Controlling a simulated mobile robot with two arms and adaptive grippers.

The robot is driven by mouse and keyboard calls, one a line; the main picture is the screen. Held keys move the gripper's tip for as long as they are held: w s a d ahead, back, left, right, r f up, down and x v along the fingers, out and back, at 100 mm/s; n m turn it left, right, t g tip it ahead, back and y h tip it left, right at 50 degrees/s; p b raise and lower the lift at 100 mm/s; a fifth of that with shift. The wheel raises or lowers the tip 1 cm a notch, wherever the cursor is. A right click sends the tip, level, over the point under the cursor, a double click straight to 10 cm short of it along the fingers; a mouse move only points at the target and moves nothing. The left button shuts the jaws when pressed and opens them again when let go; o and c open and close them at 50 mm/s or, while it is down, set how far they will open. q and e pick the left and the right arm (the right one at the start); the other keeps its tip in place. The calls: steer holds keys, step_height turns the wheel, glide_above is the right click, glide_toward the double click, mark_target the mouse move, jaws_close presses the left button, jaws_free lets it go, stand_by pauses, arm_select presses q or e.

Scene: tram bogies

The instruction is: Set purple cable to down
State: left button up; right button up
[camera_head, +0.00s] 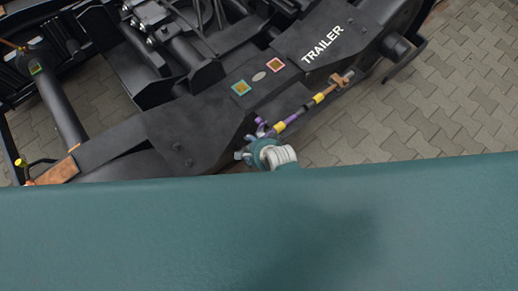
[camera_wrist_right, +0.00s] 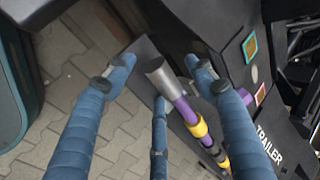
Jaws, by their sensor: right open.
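The purple cable (camera_head: 290,119) runs along the side of the black bogie frame, slanting up to the right, with yellow bands on it. In the right wrist view the purple cable (camera_wrist_right: 187,110) has a grey metal end piece that points toward the camera. My right gripper (camera_head: 250,146) is at the lower left end of the cable in the head view. In the wrist view its blue fingers (camera_wrist_right: 160,78) are spread, with the grey end between them; I cannot tell whether they touch it. My left gripper is not in view.
The black bogie frame (camera_head: 195,125) carries a TRAILER label (camera_head: 321,45) and two square markers, teal (camera_head: 241,88) and pink (camera_head: 275,64). An orange-brown bracket (camera_head: 340,80) sits at the cable's far end. Paved floor (camera_head: 440,110) is open at the right.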

steer(key=v, duration=1)
steer(key=shift+s+r, duration=0.2)
steer(key=s+d+f+n+g+h, duration=0.1)
steer(key=s+d+f+n, duration=0.2)
steer(key=s+f, duration=0.45)
steer(key=s+d+f+n+g, duration=0.1)
steer(key=s+d+f+n, duration=0.25)
steer(key=f, duration=0.65)
steer(key=s+d+f+n+g, duration=0.1)
steer(key=s+d+f+n, duration=0.1)
steer(key=s+d+f, duration=0.2)
steer(key=s+d+f+n+g+h, duration=0.1)
steer(key=s+d+f+n, duration=0.2)
steer(key=s, duration=0.7)
steer(key=s+d+f+n+h, duration=0.1)
steer(key=s+d+f+n, duration=0.2)
steer(key=s+d+f, duration=0.2)
steer(key=shift+s+d+f+g, duration=0.4)
steer(key=shift+s+d, duration=0.35)
steer(key=shift+s, duration=0.4)
steer(key=shift+c, duration=0.5)
